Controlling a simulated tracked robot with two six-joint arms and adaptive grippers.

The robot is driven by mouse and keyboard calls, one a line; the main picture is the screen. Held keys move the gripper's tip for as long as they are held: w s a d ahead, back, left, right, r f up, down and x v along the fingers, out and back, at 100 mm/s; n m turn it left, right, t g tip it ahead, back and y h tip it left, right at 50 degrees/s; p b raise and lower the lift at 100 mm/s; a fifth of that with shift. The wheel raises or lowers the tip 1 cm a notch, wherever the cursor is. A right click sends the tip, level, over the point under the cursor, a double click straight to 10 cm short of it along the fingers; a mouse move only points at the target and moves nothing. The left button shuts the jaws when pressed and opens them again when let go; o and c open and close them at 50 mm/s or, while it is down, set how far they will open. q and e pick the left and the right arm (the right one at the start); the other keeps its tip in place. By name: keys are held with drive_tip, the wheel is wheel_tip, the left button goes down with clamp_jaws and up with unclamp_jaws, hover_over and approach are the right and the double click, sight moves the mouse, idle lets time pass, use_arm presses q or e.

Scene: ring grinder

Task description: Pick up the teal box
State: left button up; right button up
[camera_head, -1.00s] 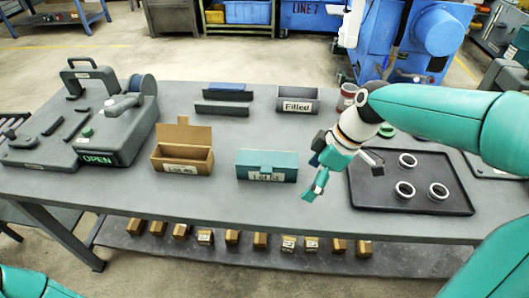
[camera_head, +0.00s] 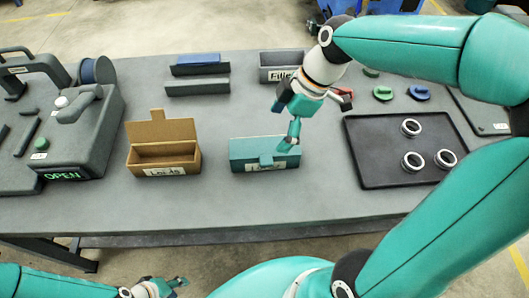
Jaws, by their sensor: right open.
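The teal box (camera_head: 248,153) stands closed on the grey table, with a white label on its front that is partly hidden. My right gripper (camera_head: 293,136) reaches down from the upper right and is at the right end of the box's lid. Its fingers are small here, and I cannot tell whether they touch the box. It is open and holds nothing that I can see. My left gripper (camera_head: 170,284) is low in the view, in front of the table and away from the box. Its fingers look apart and empty.
An open brown box (camera_head: 162,158) stands left of the teal box. A black tray (camera_head: 385,178) with three rings lies to the right. A grey machine (camera_head: 85,140) showing OPEN is at the left. A grey bin (camera_head: 280,72) is behind. Table in front of the boxes is clear.

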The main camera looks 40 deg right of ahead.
sight(265, 150)
drive_tip(key=x, duration=0.9)
drive_tip(key=shift+s+p, duration=0.2)
drive_tip(key=shift+p, duration=0.15)
drive_tip(key=c, duration=0.9)
drive_tip(key=shift+o, duration=0.2)
